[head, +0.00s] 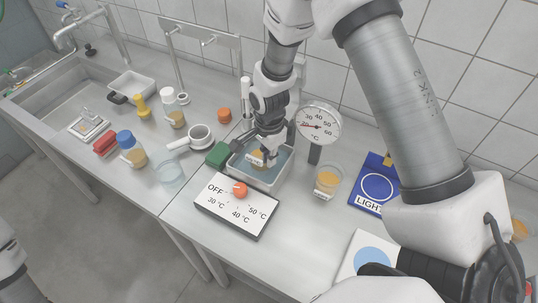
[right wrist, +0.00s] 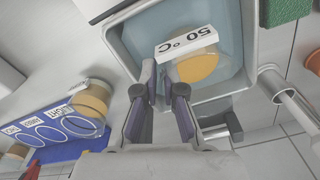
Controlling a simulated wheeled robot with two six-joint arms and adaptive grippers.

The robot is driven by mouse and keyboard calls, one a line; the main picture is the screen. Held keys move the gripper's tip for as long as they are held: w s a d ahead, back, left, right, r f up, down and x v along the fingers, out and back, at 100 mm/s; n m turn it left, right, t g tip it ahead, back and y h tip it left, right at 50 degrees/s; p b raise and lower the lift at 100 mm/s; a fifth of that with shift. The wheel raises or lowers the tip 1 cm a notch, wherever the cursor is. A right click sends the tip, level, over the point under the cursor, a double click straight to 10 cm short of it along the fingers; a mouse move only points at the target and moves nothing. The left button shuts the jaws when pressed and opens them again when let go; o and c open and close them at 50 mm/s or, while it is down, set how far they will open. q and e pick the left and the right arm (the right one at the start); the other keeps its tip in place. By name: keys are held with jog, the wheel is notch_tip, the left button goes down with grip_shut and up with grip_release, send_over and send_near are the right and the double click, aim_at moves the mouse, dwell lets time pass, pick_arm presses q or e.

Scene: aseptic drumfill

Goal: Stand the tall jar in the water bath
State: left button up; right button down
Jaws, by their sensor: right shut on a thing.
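My right gripper (head: 266,152) is over the water bath (head: 278,181), a metal tray of bluish water. It is shut on a clear jar (head: 257,158) with orange contents, taken here as the tall jar. In the right wrist view the jar (right wrist: 196,68) lies within the bath's rim, with a "50 °C" tag (right wrist: 187,44) at its edge. The fingers (right wrist: 161,82) are close together at its side. I cannot tell whether its base touches the bath floor. My left gripper is not in view.
A control panel (head: 232,214) with an orange knob fronts the bath; a dial thermometer (head: 318,124) stands behind. Another tagged jar (head: 327,181) is right of the bath, near a blue "LIGHT" board (head: 371,195). A green block (head: 217,154) and white-handled pot (head: 200,135) are left.

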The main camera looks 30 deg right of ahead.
jog(key=shift+f, duration=0.1)
jog(key=c, duration=1.2)
grip_release()
notch_tip(320, 180, up, 12)
jog(key=shift+f, duration=0.1)
